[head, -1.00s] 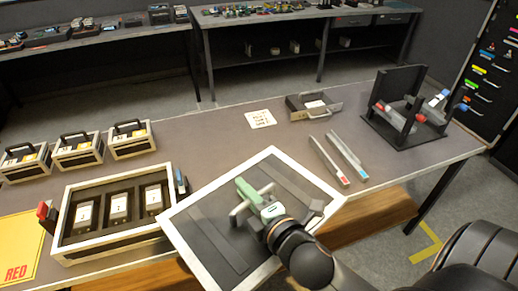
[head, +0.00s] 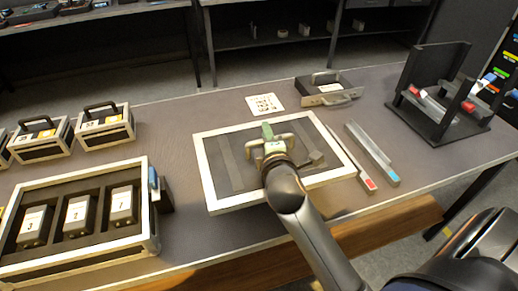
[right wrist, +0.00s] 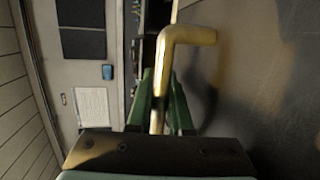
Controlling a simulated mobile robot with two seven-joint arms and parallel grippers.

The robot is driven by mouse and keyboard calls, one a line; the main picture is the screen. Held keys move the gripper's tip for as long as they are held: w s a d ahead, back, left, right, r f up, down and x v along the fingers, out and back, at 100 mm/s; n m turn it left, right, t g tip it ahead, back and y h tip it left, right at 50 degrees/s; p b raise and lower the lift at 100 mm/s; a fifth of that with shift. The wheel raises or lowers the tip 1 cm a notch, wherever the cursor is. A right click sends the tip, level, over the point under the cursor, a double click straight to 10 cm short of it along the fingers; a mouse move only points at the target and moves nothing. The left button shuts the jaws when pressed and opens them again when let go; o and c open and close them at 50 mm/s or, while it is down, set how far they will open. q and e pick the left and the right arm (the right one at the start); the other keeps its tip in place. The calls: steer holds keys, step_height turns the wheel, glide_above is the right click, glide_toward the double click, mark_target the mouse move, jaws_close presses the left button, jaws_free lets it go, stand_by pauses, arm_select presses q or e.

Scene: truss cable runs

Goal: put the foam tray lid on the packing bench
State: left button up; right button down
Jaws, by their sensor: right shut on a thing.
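The foam tray lid (head: 224,165) is a dark panel with a pale frame, at the middle of the packing bench (head: 185,240). It looks level, over the bench top; I cannot tell whether it touches or hangs just above. My right gripper (head: 270,140) is shut on the lid's pale bar handle. In the right wrist view the green fingers (right wrist: 160,95) close around the brassy handle (right wrist: 183,35), with a dark surface to the right. My left gripper is not in view.
The open foam tray (head: 75,262) with numbered blocks stands left of the lid. Two bars (head: 372,155) lie close to its right. A printed card (head: 264,104), a small drawer box (head: 328,88) and a dark rack (head: 438,95) stand behind and right. Cases (head: 105,125) are at the left.

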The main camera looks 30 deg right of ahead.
step_height(320, 180, down, 3)
steer(key=shift+s+f+b, duration=0.1)
steer(key=shift+f+b, duration=0.1)
steer(key=shift+b, duration=0.2)
step_height(320, 180, down, 4)
steer(key=shift+r+b, duration=0.1)
steer(key=shift+b, duration=0.75)
steer(key=shift+f, duration=0.55)
steer(key=c, duration=0.8)
jaws_free()
steer(key=shift+f, duration=0.15)
steer(key=shift+c, duration=0.2)
